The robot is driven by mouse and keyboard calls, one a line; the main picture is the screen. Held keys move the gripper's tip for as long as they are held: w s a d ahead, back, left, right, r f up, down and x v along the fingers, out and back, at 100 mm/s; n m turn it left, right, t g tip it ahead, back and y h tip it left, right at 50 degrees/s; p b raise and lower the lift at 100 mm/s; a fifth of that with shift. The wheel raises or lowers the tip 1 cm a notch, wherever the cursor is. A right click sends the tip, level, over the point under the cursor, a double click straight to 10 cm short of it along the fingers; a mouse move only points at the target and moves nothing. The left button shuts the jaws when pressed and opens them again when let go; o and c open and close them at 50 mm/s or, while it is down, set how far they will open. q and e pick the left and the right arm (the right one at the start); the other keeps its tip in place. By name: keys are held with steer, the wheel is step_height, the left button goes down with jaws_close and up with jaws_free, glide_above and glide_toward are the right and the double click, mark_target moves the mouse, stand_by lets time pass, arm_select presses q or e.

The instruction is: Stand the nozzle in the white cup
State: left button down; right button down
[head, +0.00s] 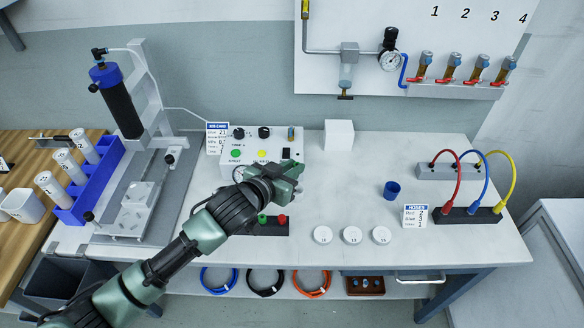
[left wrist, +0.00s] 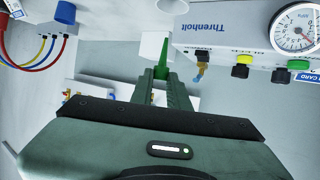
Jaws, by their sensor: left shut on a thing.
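My left gripper (head: 294,170) is above the bench, in front of the control box. In the left wrist view its fingers (left wrist: 163,88) are shut on a green tapered nozzle (left wrist: 163,58), whose narrow end points away from the fingers. In the head view the gripper hides the nozzle. My right gripper is not in view.
A dark rack (head: 268,229) with green and red tips sits below the gripper.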

arm_select(q)
steer(key=shift+f+b, duration=2.1)
steer(key=shift+f, duration=1.2)
steer(key=c, duration=1.3)
jaws_free()
steer(key=shift+s+a, duration=0.1)
steer(key=shift+s, duration=0.05)
steer(key=v, duration=0.7)
steer(key=shift+s+a+r, duration=0.15)
steer(key=shift+s, duration=0.05)
